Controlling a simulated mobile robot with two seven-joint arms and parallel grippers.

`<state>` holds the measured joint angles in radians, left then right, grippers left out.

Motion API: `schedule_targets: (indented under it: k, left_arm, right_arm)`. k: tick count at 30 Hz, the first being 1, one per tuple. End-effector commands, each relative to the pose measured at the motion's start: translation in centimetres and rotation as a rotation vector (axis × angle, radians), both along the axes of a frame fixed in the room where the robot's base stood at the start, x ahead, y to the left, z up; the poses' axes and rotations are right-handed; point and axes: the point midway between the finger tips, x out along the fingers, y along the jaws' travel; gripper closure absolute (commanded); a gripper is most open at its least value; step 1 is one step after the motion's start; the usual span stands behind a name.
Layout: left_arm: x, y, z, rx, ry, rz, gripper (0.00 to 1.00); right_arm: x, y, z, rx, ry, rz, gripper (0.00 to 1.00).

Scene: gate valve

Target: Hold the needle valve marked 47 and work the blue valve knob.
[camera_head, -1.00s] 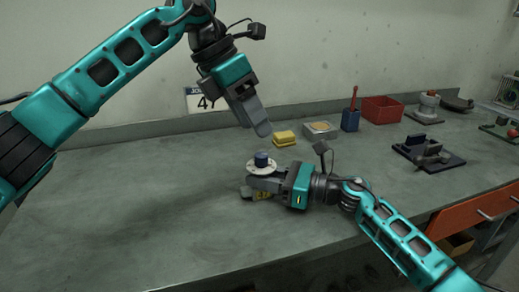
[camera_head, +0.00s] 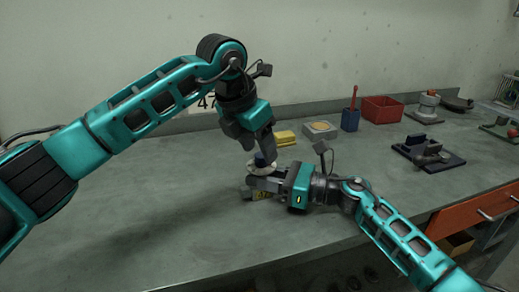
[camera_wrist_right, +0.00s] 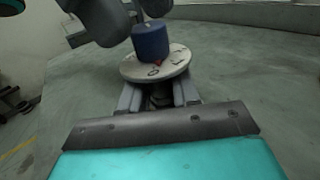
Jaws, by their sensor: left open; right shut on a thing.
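The needle valve (camera_head: 261,195) stands on the bench, with a yellow label low on its body and a round pale dial (camera_wrist_right: 156,66) on top. The blue knob (camera_head: 259,160) rises from the dial; it also shows in the right wrist view (camera_wrist_right: 151,41). My right gripper (camera_head: 268,184) is shut on the valve body below the dial. My left gripper (camera_head: 257,147) is open, pointing down, with its fingertips close around or beside the knob. I cannot tell whether they touch it. The number on the valve's label is not readable.
A wall sign (camera_head: 207,101) is partly hidden behind my left arm. Yellow sponges (camera_head: 285,138), a shallow tray (camera_head: 320,131), a blue cup (camera_head: 350,120), a red bin (camera_head: 382,109) and a dark fixture (camera_head: 428,153) stand behind and right. The bench's left side is clear.

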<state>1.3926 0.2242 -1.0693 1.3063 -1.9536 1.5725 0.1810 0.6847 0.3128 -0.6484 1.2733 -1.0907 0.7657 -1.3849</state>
Motion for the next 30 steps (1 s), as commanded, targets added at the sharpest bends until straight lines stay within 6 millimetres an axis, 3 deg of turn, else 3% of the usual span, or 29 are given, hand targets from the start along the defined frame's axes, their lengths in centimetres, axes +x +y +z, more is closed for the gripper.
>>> schedule_targets:
  k: [5,14,30]
  left_arm:
    - [0.35,-0.41,-1.36,0.001,0.001,0.000,0.44]
    - [0.43,-0.47,-1.52,0.000,0.000,-0.001,0.44]
    - [0.42,-0.43,-1.48,0.000,0.000,0.000,0.94]
  right_arm:
    - [0.01,-0.03,-0.05,-0.001,0.000,-0.001,1.00]
    - [0.02,-0.02,-0.06,-0.001,0.000,-0.001,1.00]
    - [0.01,-0.01,-0.06,-0.001,0.000,0.000,1.00]
